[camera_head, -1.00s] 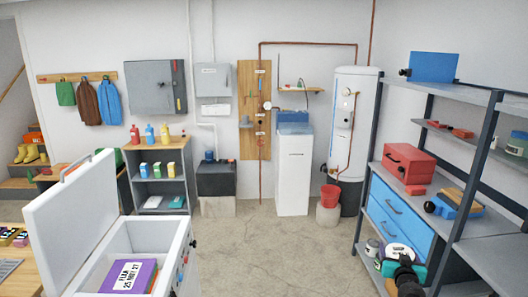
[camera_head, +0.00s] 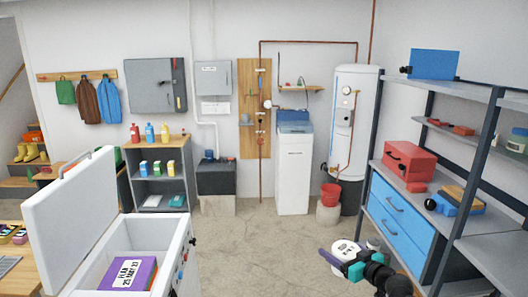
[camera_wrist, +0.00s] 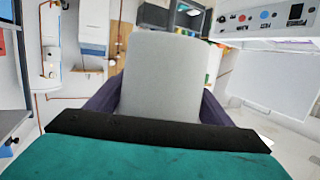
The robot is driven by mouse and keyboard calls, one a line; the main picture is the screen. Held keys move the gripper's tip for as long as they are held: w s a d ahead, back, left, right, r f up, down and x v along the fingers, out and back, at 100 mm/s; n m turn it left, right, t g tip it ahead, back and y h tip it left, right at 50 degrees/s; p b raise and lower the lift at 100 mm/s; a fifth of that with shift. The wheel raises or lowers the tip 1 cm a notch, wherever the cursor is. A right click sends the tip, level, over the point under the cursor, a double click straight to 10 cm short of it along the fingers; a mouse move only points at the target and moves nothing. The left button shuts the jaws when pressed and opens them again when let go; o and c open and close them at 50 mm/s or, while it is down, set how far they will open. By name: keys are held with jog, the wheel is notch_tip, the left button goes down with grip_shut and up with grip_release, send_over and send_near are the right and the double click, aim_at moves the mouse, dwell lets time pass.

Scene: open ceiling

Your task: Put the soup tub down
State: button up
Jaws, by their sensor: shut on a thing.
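The soup tub (camera_head: 345,250) is a pale tub with a white, dark-lettered top, in front of the shelf unit's blue drawers in the head view. My gripper (camera_head: 350,266), with teal and dark parts, is shut on it and holds it in the air. In the wrist view the tub (camera_wrist: 165,75) shows as a plain pale grey body between two dark fingers. Its base is hidden, and I cannot tell whether it is exactly upright.
An open white chest freezer (camera_head: 140,239), lid raised, stands at the lower left with a labelled purple box (camera_head: 146,268) inside. A metal shelf unit (camera_head: 488,245) with blue drawers (camera_head: 400,222) fills the right. Clear concrete floor (camera_head: 265,250) lies between them.

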aim_at(345, 259)
jog(key=s+a+n+g+y, duration=0.5)
jog(key=s+a, duration=0.2)
jog(key=a, duration=0.1)
jog(key=shift+a+r+n+y, duration=0.2)
jog(key=shift+r+n+y, duration=0.1)
jog(key=shift+y, duration=0.1)
jog(key=shift+s+d, duration=0.1)
jog(key=d, duration=0.6)
jog(key=shift+d, duration=0.4)
jog(key=shift+s, duration=0.2)
